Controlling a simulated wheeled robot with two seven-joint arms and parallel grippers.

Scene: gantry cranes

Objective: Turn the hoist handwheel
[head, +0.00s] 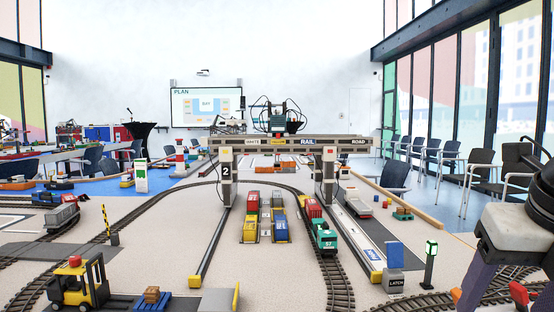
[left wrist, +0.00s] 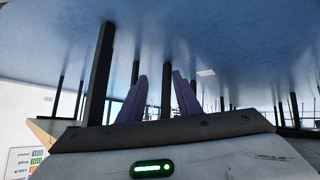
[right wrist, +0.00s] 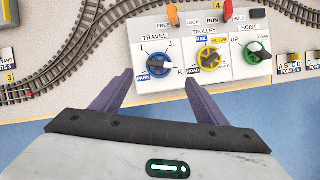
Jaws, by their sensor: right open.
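The handwheel is not visible in the head view.
Beside the hoist are the blue travel knob (right wrist: 158,64) and the yellow trolley knob (right wrist: 208,57). The gantry crane (head: 290,143) spans the tracks mid-table. Blue floor shows below the table's edge.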

